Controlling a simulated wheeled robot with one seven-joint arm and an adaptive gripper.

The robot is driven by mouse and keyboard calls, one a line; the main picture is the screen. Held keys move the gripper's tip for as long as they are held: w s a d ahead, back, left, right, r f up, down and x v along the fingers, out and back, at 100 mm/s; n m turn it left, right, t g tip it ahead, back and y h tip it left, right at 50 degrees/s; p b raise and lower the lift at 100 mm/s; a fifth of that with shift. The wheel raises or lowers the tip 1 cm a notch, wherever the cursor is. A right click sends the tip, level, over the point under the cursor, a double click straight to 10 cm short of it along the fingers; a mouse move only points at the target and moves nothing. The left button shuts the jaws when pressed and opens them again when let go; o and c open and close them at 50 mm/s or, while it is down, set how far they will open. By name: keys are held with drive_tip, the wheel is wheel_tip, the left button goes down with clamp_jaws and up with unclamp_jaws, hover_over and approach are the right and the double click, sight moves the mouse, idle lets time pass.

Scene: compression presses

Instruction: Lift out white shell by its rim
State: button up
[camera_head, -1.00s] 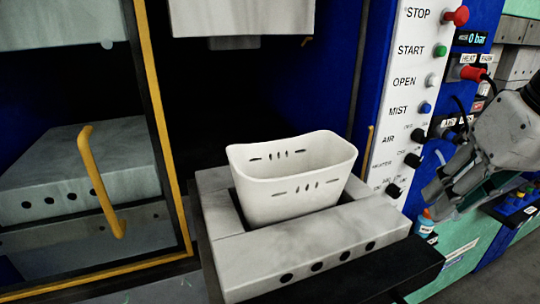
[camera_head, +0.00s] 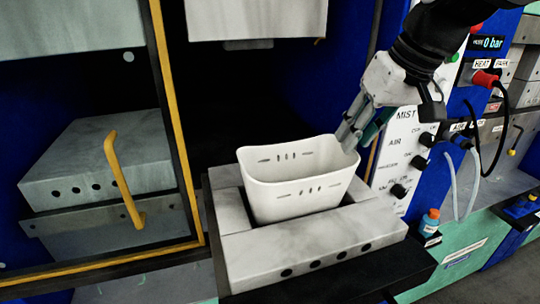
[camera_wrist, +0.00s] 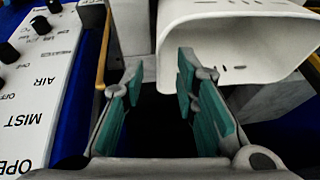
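The white shell (camera_head: 290,190) is an open-topped tub with slots in its walls. It sits upright in the recess of the grey lower mould block (camera_head: 310,245). My gripper (camera_head: 355,130) is at the shell's right end, with its fingertips close to the rim. In the wrist view, the shell (camera_wrist: 235,45) fills the upper right and my gripper (camera_wrist: 160,72) is open with its green-padded fingers apart. One finger overlaps the shell's mouth and the shell's edge shows between the fingertips. I cannot tell whether they touch it.
The control panel (camera_head: 405,160) with knobs stands close to the right of my gripper. The upper press block (camera_head: 255,20) hangs above and behind the shell. A yellow-framed door (camera_head: 175,120) is at left.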

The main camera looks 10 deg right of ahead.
sight(342, 164)
drive_tip(key=shift+p+x, duration=0.3)
drive_tip(key=shift+x, duration=2.9)
drive_tip(key=shift+d, duration=0.1)
clamp_jaws()
